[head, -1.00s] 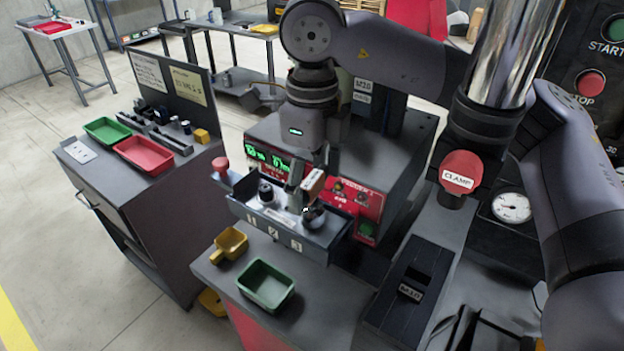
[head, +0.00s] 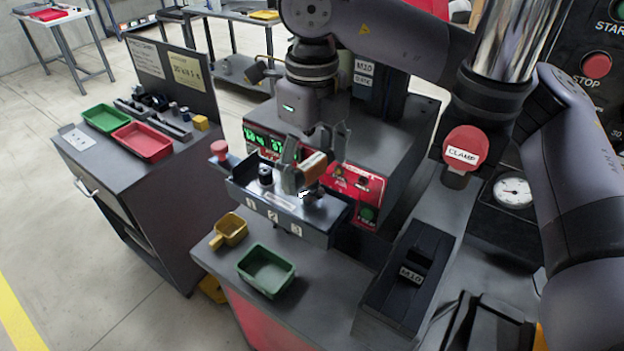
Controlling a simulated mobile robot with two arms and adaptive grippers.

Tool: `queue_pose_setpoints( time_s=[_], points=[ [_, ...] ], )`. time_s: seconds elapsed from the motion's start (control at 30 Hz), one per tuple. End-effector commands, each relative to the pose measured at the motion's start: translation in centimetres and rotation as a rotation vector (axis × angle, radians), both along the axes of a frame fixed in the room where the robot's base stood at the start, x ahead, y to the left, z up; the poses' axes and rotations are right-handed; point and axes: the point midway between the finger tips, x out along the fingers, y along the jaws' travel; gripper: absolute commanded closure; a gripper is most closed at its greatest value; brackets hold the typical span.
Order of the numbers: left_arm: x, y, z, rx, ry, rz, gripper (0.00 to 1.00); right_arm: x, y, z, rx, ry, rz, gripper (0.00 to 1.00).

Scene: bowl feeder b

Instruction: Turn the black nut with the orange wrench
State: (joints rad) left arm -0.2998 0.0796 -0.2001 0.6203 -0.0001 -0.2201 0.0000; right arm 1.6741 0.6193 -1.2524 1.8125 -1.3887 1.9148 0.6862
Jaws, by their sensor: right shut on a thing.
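My right gripper (head: 306,163), coming down from above, is shut on the wrench. One black nut-like part (head: 265,175) stands at the left end of the tray. Another dark round part (head: 313,197) sits near position 3, just under the wrench. I cannot tell whether the wrench touches it, and the gripper partly hides this area. My left gripper is not in view.
A machine with a green display and red panel (head: 352,183) stands close behind the tray. A yellow scoop (head: 230,231) and an empty green bin (head: 266,271) stand in front. A red CLAMP button (head: 463,148) is to the right. A side cabinet with bins (head: 143,143) stands left.

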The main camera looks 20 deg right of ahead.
Motion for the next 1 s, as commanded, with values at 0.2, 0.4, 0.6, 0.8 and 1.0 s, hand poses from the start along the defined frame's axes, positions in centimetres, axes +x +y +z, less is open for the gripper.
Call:
queue_pose_setpoints(
  time_s=[0.2, 0.4, 0.6, 0.8, 1.0],
  points=[
    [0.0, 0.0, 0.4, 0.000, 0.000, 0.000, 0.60, 0.0, 0.0, 0.6, 0.001, -0.001, 0.000, 0.70],
    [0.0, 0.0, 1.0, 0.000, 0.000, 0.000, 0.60, 0.0, 0.0, 1.7, 0.000, -0.001, 0.000, 0.70],
    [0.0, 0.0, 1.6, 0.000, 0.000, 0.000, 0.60, 0.0, 0.0, 2.7, 0.001, -0.002, 0.000, 0.70],
    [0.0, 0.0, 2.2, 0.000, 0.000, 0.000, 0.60, 0.0, 0.0, 3.7, 0.002, -0.001, 0.001, 0.70],
    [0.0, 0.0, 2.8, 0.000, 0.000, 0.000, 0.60, 0.0, 0.0, 4.7, 0.001, -0.001, 0.001, 0.70]
  ],
)
